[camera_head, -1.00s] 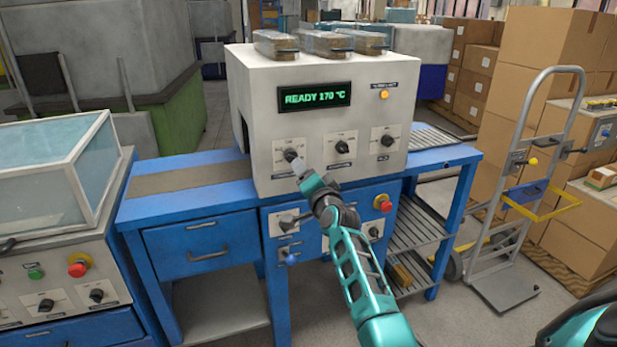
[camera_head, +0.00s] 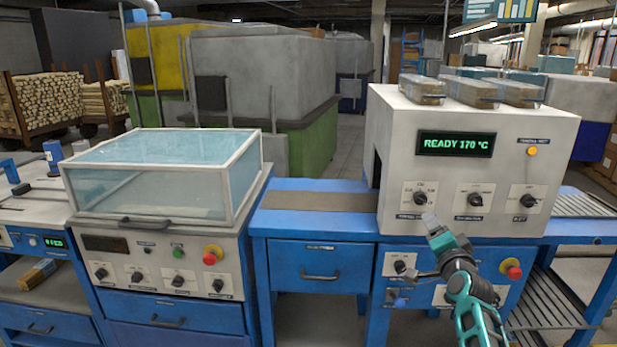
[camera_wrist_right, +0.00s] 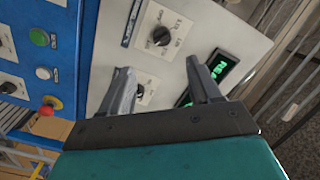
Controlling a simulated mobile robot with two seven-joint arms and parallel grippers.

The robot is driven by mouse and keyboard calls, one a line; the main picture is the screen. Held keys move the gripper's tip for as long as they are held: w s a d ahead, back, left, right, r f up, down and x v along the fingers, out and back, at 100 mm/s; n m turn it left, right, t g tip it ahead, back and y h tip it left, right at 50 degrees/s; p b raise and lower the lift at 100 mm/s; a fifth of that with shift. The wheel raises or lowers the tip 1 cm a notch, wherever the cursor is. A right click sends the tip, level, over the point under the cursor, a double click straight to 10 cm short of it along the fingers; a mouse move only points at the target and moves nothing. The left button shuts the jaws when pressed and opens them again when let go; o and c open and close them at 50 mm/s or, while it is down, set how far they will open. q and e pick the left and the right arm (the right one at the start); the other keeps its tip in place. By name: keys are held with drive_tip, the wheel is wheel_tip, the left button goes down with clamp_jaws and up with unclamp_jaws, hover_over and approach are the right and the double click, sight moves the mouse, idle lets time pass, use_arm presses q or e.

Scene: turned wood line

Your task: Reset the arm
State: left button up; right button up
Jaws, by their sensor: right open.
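My right gripper (camera_head: 430,219) is in front of the white machine (camera_head: 396,122), just below its left dial knob (camera_head: 420,198) in the head view. In the right wrist view its two fingers (camera_wrist_right: 160,82) stand apart with nothing held between them. The left dial knob (camera_wrist_right: 161,36) shows beyond the fingertips, with another dial beside the left-hand finger. I cannot tell whether a fingertip touches the panel. My right forearm (camera_head: 472,308) reaches up from the lower edge. My left gripper is not in view.
The machine's display (camera_head: 456,144) reads READY 170 °C. A red stop button (camera_head: 512,270) sits on the blue bench front, close to my arm. Wrapped packs (camera_head: 470,90) lie on the machine. A glass-covered machine (camera_head: 160,180) stands left. The belt surface (camera_head: 320,201) between them is clear.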

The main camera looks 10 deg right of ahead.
drive_tip(key=s+a+f+n+g+y, duration=0.2)
drive_tip(key=s+a+f+n, duration=0.3)
drive_tip(key=s, duration=0.6)
drive_tip(key=s+a+f+n+g+y, duration=0.2)
drive_tip(key=s+a+f+n, duration=0.3)
drive_tip(key=s+a+f, duration=0.3)
drive_tip(key=s+a+f+n+g+y, duration=0.2)
drive_tip(key=s+a+f+n, duration=0.4)
drive_tip(key=s, duration=0.9)
wheel_tip(320, 180, down, 4)
drive_tip(key=shift+a+r+g, duration=0.1)
drive_tip(key=shift+a+g, duration=0.3)
drive_tip(key=shift+a, duration=0.3)
